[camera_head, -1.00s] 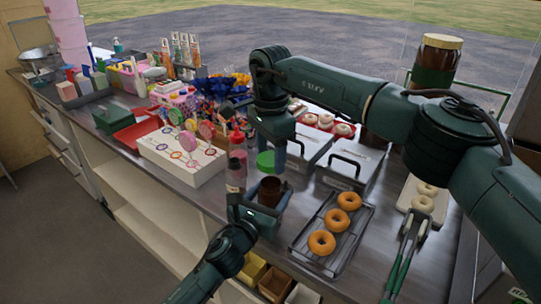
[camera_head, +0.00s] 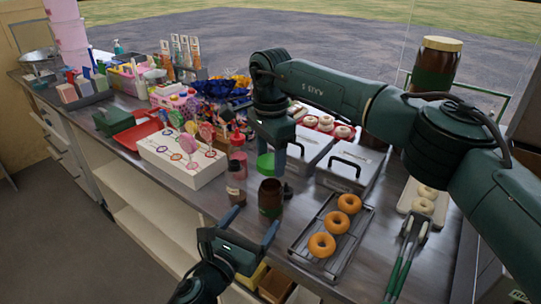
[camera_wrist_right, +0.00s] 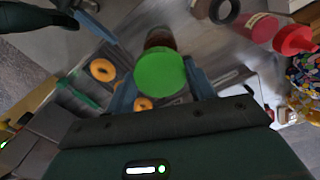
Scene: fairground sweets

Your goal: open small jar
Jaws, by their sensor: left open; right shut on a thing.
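The small brown jar (camera_head: 270,200) stands upright on the counter near its front edge, its top uncovered. Its green lid (camera_head: 265,165) is apart from it, held up in my right gripper (camera_head: 268,158), which is shut on it. In the right wrist view the green lid (camera_wrist_right: 160,72) sits between the fingers, with the brown jar (camera_wrist_right: 160,39) partly hidden beyond it. My left gripper (camera_head: 248,228) is open and empty, in front of the jar at the counter's front edge, its fingers apart from the jar.
A dark bottle (camera_head: 236,190) stands close left of the jar. A rack of doughnuts (camera_head: 318,264) lies to the right. Grey lidded boxes (camera_head: 342,185) stand behind, and a white lollipop box (camera_head: 168,170) is to the left. Tongs (camera_head: 402,262) lie at the far right.

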